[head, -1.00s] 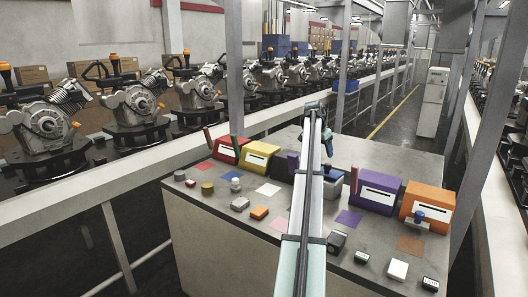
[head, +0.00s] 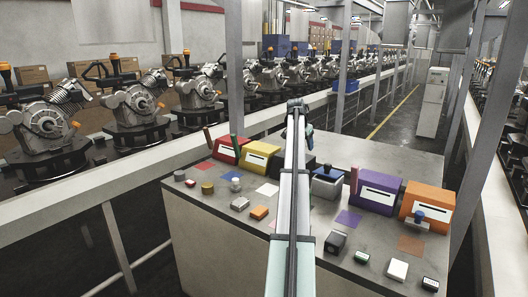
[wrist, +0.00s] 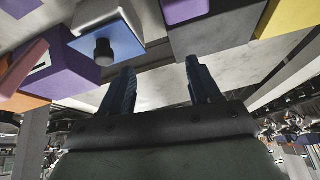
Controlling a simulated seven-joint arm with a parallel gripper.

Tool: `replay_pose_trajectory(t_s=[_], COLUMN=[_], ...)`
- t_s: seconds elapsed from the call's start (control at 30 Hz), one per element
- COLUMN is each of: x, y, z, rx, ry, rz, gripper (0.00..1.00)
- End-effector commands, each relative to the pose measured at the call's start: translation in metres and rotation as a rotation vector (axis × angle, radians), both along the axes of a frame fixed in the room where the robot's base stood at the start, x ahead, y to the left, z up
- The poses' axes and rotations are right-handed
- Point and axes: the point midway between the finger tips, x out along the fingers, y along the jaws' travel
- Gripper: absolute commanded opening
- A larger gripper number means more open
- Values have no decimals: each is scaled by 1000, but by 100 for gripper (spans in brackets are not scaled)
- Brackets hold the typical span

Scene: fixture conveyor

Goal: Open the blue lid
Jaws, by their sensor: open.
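The blue lid (head: 328,174) lies on a pale grey box (head: 326,188) just right of my arm in the head view. In the wrist view the blue lid (wrist: 122,40) shows at the upper left, with a dark round knob (wrist: 104,50) on it. My gripper (wrist: 160,80) is open and empty, its two dark blue fingers spread. The lid is beyond the fingertips and to their left in the wrist view, not touching them.
A purple box (head: 378,190) and an orange box (head: 428,203) stand right of the lidded box. A dark box (wrist: 215,30), partly hidden by my arm in the head view, stands left of it, then yellow (head: 257,160) and red (head: 228,150) boxes. Small blocks lie in front.

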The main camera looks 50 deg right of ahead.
Motion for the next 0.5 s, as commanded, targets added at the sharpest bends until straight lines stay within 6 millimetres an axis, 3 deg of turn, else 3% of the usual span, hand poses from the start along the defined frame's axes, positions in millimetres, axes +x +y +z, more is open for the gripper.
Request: replay_pose_trajectory(t_s=[0.5], x=[73], y=[35], z=[-24], rx=[20], ry=[4], rz=[83], gripper=[63])
